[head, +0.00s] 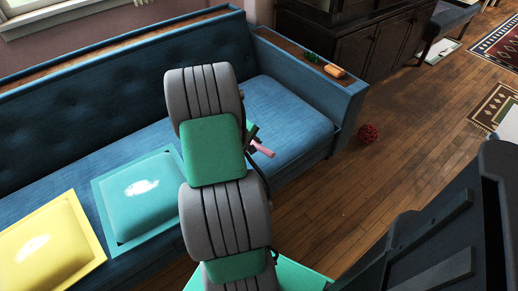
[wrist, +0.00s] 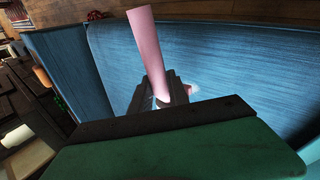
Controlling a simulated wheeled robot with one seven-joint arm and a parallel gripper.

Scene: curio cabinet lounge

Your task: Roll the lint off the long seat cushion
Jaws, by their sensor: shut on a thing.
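The long blue seat cushion (head: 290,112) runs along the sofa in the head view. It also fills much of the wrist view (wrist: 240,60). My gripper (head: 254,141) is over the cushion's right part, partly hidden behind my arm. It is shut on a pink rod (head: 263,149), which looks like the lint roller's handle. In the wrist view the rod (wrist: 150,45) stands up out of my gripper (wrist: 162,92). A small pale patch shows beside the jaws; the roller's head is not clear. I cannot tell whether the roller touches the cushion. I cannot make out lint.
A teal pillow (head: 143,198) and a yellow pillow (head: 45,246) lie on the seat at left. An orange item (head: 335,71) and a green item (head: 312,57) rest on the sofa's right arm. A red ball (head: 368,133) lies on the open wooden floor.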

